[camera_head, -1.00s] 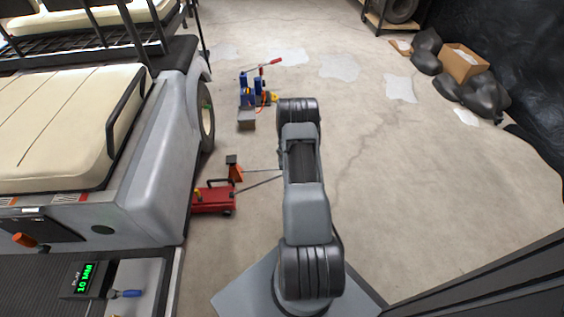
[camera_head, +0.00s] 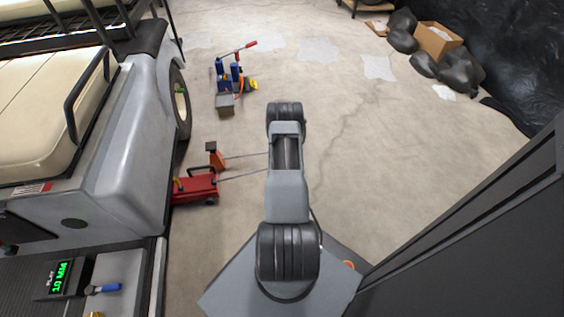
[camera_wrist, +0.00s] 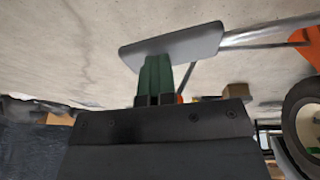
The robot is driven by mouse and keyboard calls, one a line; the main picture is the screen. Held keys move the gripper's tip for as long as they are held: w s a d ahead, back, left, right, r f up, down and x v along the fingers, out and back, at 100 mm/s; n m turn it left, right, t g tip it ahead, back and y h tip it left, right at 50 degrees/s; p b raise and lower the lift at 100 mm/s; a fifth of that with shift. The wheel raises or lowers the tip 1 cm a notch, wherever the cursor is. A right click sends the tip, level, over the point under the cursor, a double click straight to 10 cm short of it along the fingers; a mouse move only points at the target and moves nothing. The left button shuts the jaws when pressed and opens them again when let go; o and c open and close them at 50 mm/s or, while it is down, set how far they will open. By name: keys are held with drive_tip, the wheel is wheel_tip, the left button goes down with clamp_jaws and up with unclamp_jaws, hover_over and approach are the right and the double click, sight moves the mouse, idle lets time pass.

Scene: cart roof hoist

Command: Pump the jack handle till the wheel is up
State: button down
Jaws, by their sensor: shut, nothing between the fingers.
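A low red floor jack (camera_head: 195,187) lies beside the vehicle's wheel (camera_head: 181,103). A thin metal rod (camera_head: 244,174) runs right from it and passes behind my arm. In the wrist view, a grey grip (camera_wrist: 176,46) sits on the end of a metal rod (camera_wrist: 268,28), apparently the jack handle. My gripper (camera_wrist: 157,75) has green fingers, which are closed together at the grip's edge with nothing held; I cannot tell whether they touch it. In the head view my arm hides the gripper and grip. The wheel also shows in the wrist view (camera_wrist: 303,120); its floor clearance is unclear.
An orange stand (camera_head: 215,157) with a second rod stands just beyond the jack. A blue device (camera_head: 229,76) with a red-tipped lever stands farther off. A readout (camera_head: 62,278) says 10 MM. A box (camera_head: 438,41) and black bags lie far right. Floor right of my arm is clear.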

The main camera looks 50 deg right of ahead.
drive_tip(key=shift+s+f, duration=0.2)
drive_tip(key=shift+f, duration=0.25)
drive_tip(key=shift+r, duration=0.1)
drive_tip(key=shift+w+d+r, duration=0.1)
drive_tip(key=shift+r, duration=0.45)
drive_tip(key=r, duration=0.4)
drive_tip(key=shift+w+a, duration=0.2)
drive_tip(key=shift+a, duration=0.05)
drive_tip(key=s+r+p, duration=0.3)
drive_tip(key=r+p, duration=0.2)
drive_tip(key=r, duration=0.4)
drive_tip(key=shift+s+a, duration=0.15)
drive_tip(key=shift+a, duration=0.2)
